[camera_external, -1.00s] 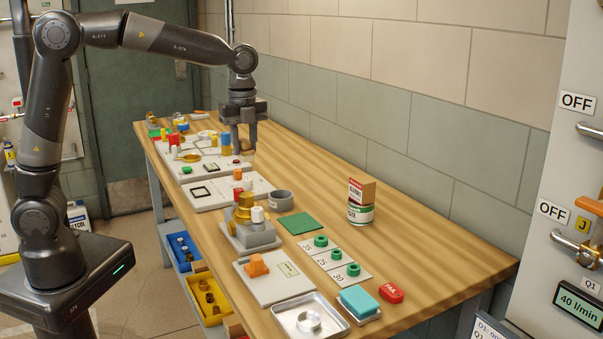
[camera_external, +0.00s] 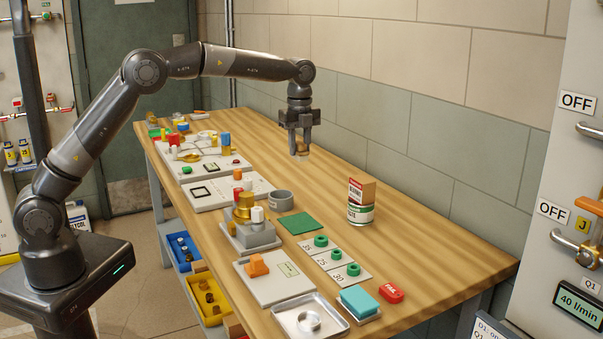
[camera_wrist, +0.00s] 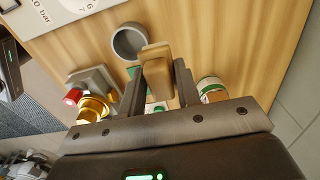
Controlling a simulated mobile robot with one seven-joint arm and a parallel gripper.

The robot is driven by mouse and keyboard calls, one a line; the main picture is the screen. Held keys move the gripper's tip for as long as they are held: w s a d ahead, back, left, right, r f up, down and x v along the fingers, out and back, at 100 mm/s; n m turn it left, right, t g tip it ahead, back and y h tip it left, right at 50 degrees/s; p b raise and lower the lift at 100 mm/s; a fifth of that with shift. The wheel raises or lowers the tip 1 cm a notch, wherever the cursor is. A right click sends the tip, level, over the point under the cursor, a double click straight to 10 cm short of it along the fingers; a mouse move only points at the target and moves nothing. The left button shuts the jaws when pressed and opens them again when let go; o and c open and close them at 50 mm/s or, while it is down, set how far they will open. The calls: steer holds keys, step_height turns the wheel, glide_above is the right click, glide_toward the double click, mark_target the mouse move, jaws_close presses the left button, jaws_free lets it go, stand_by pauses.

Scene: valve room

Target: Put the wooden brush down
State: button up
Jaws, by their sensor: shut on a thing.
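The wooden brush (camera_external: 302,149) is between the fingers of my gripper (camera_external: 303,139), which is shut on it. They hang above the back half of the wooden workbench (camera_external: 330,165), near the wall, apart from the bench top as far as I can tell. In the wrist view the brush (camera_wrist: 157,62) is a brown block standing out past the fingertips of my gripper (camera_wrist: 159,88). Its underside is hidden there.
A grey round cup (camera_external: 281,201) stands nearest, in front of the gripper. A green mat (camera_external: 300,224) and a labelled can (camera_external: 361,203) lie nearer the camera. Panels with small parts line the bench's left edge. The bench between cup and wall is clear.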

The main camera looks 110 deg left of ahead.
mark_target(299, 153)
steer(key=f, duration=0.1)
steer(key=a+f, duration=0.1)
steer(key=f, duration=0.1)
steer(key=shift+s, duration=0.2)
steer(key=s+a+f, duration=0.1)
steer(key=a+f, duration=0.1)
steer(key=a, duration=0.1)
steer(key=s+a+f, duration=0.1)
steer(key=a+f, duration=0.1)
steer(key=a, duration=0.1)
steer(key=s+a+f, duration=0.1)
steer(key=a+f, duration=0.1)
steer(key=a, duration=0.2)
steer(key=shift+f, duration=2.2)
steer(key=shift+f, duration=0.15)
steer(key=o, duration=1)
step_height(299, 153, up, 12)
steer(key=shift+r, duration=0.2)
